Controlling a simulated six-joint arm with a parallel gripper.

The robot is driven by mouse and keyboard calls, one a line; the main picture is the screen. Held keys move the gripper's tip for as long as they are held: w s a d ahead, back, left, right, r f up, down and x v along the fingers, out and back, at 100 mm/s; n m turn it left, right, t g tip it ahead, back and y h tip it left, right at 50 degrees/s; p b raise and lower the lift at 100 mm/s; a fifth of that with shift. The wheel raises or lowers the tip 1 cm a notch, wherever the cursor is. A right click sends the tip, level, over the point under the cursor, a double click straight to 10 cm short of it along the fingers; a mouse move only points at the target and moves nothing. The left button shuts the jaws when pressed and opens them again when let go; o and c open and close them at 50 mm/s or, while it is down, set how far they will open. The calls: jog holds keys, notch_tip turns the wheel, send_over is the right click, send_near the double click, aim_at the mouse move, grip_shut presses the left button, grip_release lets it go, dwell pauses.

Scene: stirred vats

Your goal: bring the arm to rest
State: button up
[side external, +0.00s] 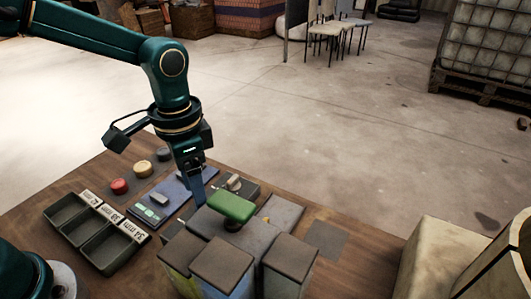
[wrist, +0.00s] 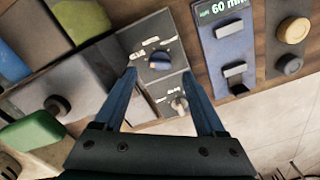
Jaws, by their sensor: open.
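My gripper (side external: 199,198) points down over the wooden bench, beside the blue panel and behind the vats. In the wrist view my gripper (wrist: 160,77) has its two blue fingers spread wide apart, with nothing held between them. I cannot tell whether the fingertips touch the panel.
Box-like vats with brown lids (side external: 222,262) stand at the front; a green block (side external: 232,207) sits above them. A blue panel (wrist: 228,50) reads 60 min. Red (side external: 120,186) and yellow (side external: 142,167) knobs and black labelled trays (side external: 112,250) are left. Open floor lies behind.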

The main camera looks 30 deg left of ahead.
jog(key=shift+r, duration=0.5)
jog(key=shift+a+r, duration=0.1)
jog(key=shift+r, duration=0.15)
jog(key=s+a+r+n+t, duration=0.3)
jog(key=s+a+r+t, duration=0.2)
jog(key=s+r, duration=0.3)
jog(key=s+f+n, duration=0.1)
jog(key=s+a+n, duration=0.1)
jog(key=s, duration=0.1)
jog(key=shift+a+f+n+t, duration=0.1)
jog(key=shift+f+n+t, duration=0.2)
jog(key=shift+f+n, duration=0.1)
